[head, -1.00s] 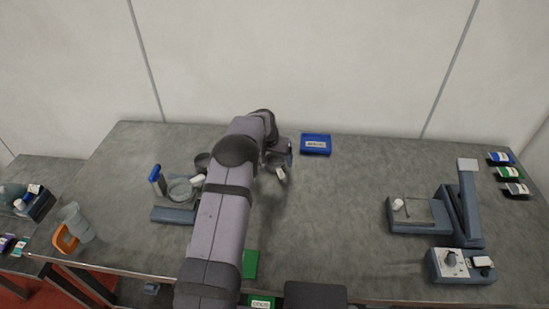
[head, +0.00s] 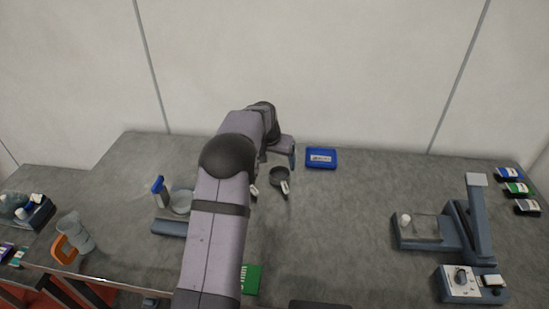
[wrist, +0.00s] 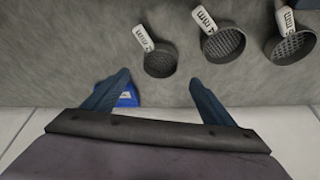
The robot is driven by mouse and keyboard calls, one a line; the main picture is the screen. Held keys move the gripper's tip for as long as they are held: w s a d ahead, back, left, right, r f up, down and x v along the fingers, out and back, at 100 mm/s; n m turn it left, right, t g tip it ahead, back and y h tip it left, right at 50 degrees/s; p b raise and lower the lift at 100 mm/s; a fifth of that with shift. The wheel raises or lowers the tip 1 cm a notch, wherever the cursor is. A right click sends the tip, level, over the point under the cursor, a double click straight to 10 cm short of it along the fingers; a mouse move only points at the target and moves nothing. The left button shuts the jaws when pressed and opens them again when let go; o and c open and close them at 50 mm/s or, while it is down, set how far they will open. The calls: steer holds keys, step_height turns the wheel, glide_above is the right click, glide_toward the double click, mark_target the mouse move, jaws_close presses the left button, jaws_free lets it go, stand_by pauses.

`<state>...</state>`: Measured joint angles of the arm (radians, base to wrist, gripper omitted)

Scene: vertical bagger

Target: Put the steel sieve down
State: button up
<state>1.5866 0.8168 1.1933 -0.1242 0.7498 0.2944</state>
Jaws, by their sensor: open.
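Three round sieves with mesh bottoms and white tags stand on the grey table in the wrist view: a left one (wrist: 158,64), a middle one (wrist: 224,44) and a right one (wrist: 291,46). I cannot tell which is the task's steel sieve. In the head view one dark sieve (head: 280,177) stands upright just in front of my gripper (head: 291,153); my arm hides most of the others. In the wrist view my gripper (wrist: 158,97) has its blue fingers wide apart. Nothing is between them, and they are clear of all the sieves.
A blue box (head: 321,158) lies right of my gripper, near the wall. A glass dish (head: 181,201) and a blue-capped bottle (head: 159,190) stand left of my arm. A grey machine (head: 470,235) stands at the right. The table between box and machine is clear.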

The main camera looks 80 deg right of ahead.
steer(key=shift+b+v, duration=0.35)
steer(key=shift+v, duration=1.7)
steer(key=w+a+n+t, duration=0.1)
steer(key=w+a+n, duration=0.1)
steer(key=w+a, duration=0.45)
steer(key=w+a+n+y, duration=0.1)
steer(key=w+a+n, duration=0.15)
steer(key=w, duration=0.75)
steer(key=w+a+n+t, duration=0.1)
steer(key=w+a+n, duration=0.1)
steer(key=w+a, duration=0.5)
steer(key=w+a+n+y, duration=0.1)
steer(key=w+a+n, duration=0.2)
steer(key=w+a, duration=0.65)
steer(key=a+f+n+y, duration=0.25)
steer(key=a+n, duration=0.35)
steer(key=a, duration=1.4)
steer(key=s+a+f+n, duration=0.1)
steer(key=s+a+n, duration=0.1)
steer(key=s+a, duration=0.2)
steer(key=s+a+f+n+g, duration=0.1)
steer(key=s+a+f+n, duration=0.1)
steer(key=a, duration=0.9)
steer(key=shift+s+n, duration=0.55)
steer(key=shift+s, duration=0.55)
steer(key=shift+a, duration=0.15)
